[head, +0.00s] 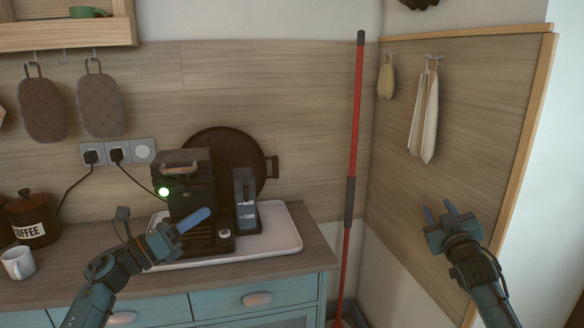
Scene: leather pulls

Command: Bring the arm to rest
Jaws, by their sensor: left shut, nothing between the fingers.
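My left gripper (196,220) comes in from the lower left, its fingers together with nothing between them. It points up and right and overlaps the front of the dark coffee machine (187,184) in the picture; I cannot tell if it touches. My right gripper (440,211) is raised at the right, in front of the wood-panelled side wall, pointing up. Its two fingers stand apart and nothing shows between them.
The coffee machine, its green light on, stands on a white tray (275,241) beside a water tank (245,199). A white mug (18,263) and a coffee canister (33,220) stand at left. A red pole (357,110) leans upright right of the counter.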

